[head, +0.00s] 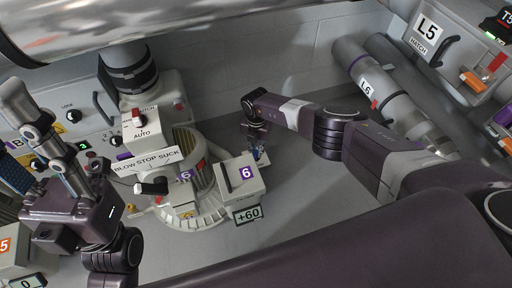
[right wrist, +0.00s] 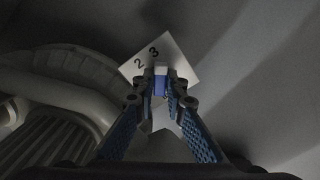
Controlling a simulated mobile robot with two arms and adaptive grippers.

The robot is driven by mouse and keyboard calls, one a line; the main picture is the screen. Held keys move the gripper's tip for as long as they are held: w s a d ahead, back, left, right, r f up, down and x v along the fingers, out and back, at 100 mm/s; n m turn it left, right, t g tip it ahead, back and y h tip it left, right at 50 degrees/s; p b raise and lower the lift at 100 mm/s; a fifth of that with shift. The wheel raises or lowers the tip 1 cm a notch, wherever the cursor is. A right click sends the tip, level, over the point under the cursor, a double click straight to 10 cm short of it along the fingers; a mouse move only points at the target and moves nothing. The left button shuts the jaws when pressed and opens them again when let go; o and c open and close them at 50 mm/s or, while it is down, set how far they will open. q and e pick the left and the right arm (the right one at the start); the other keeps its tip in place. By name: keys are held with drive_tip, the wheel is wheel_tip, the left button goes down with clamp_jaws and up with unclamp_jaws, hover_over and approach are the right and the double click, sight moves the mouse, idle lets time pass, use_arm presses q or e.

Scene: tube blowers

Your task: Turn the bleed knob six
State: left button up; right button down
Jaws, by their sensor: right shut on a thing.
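The white bleed box (head: 240,178) marked with a violet 6 stands on the floor beside the round blower marked 6 (head: 186,174). My right gripper (head: 258,154) reaches down to the box's far right edge. In the right wrist view its blue-padded fingers (right wrist: 162,98) are shut on a small blue-violet knob (right wrist: 160,84). A white dial plate (right wrist: 176,56) with the figures 2 and 3 lies behind the knob. The fingers hide part of the knob and dial. A display (head: 247,214) at the box's front reads +60.
A lever with a black grip (head: 152,188) stands out below the BLOW STOP SUCK plate (head: 146,161). A grey tube marked L6 (head: 366,88) leans at the back right. The hatch panel L5 (head: 430,30) is at the upper right. Grey floor lies right of the box.

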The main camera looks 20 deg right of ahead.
drive_tip(key=m+p, duration=0.1)
drive_tip(key=m, duration=0.4)
drive_tip(key=shift+s+d+p, duration=0.1)
drive_tip(key=shift+p, duration=0.25)
drive_tip(key=shift+m, duration=0.4)
drive_tip(key=c, duration=2)
unclamp_jaws()
drive_tip(key=shift+o, duration=0.2)
